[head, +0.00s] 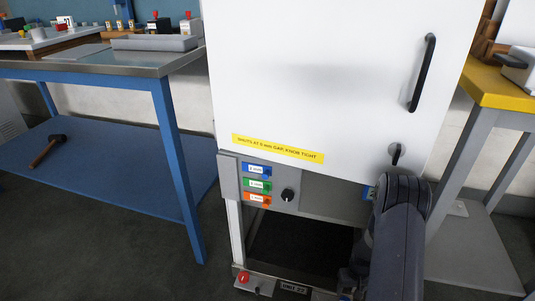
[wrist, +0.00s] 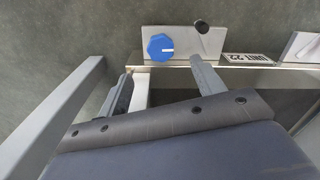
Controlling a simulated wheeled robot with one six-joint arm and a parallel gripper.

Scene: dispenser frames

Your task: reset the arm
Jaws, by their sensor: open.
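My gripper (wrist: 164,84) is open in the wrist view, its two grey fingers wide apart with nothing held. A blue knob (wrist: 160,47) with a white mark sits on a light grey plate (wrist: 184,36) just beyond the fingertips, apart from them as far as I can tell. In the head view my dark arm reaches down at the lower right, in front of the white dispenser cabinet (head: 320,85). The arm hides the gripper's fingers and the blue knob there.
The cabinet has a black door handle (head: 422,72), a yellow label (head: 278,149), a black dial (head: 288,195) and a red knob (head: 243,276) low down. A blue table (head: 165,150) stands left, a yellow-topped stand (head: 500,88) right. A hammer (head: 46,150) lies on the blue shelf.

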